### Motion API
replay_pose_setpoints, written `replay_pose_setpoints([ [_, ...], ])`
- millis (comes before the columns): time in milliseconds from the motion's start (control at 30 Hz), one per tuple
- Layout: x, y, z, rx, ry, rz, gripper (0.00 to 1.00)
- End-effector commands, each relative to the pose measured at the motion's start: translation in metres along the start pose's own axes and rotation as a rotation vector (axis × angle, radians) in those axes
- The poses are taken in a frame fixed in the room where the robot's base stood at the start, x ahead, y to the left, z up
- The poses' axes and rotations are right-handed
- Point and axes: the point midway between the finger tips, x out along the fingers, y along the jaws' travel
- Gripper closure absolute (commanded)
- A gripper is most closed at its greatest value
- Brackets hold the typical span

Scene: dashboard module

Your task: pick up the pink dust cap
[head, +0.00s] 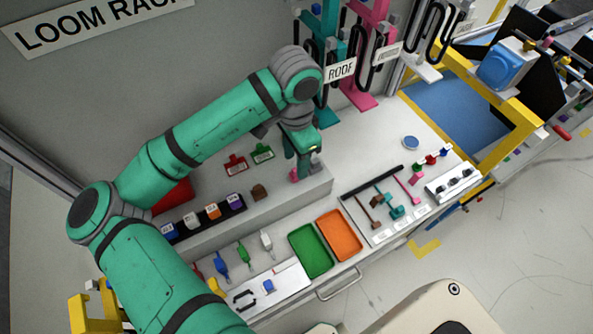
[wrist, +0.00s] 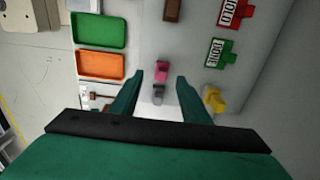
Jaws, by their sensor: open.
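The pink dust cap (head: 294,175) stands on the raised grey ledge in the head view, close beside the fingertips. In the wrist view the small pink cap (wrist: 161,70) lies between and slightly beyond the fingertips, with a grey piece (wrist: 158,91) just below it in the picture. My gripper (head: 303,167) points down over the ledge and partly hides the area behind it. In the wrist view my gripper (wrist: 159,80) is open, with clear gaps between the cap and both fingers. No contact with the cap shows.
A brown block (head: 259,192) and a row of coloured labelled blocks stand left on the ledge. Red (head: 235,163) and green (head: 262,153) tags lie behind. A yellow piece (wrist: 214,100) is near the right finger. Green (head: 310,251) and orange (head: 339,236) trays sit lower in front.

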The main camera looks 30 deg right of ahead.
Motion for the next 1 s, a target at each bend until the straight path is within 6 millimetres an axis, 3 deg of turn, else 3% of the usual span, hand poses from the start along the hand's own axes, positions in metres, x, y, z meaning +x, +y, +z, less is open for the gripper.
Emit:
replay_pose_setpoints([
  [200,0.014,0.000,-0.003,0.004,0.000,0.000,0.58],
  [500,0.052,-0.002,-0.006,0.005,0.000,0.000,0.58],
  [833,0.059,-0.002,-0.006,0.005,0.001,0.000,0.58],
  [1000,0.059,-0.002,-0.006,0.005,0.001,0.000,0.98],
])
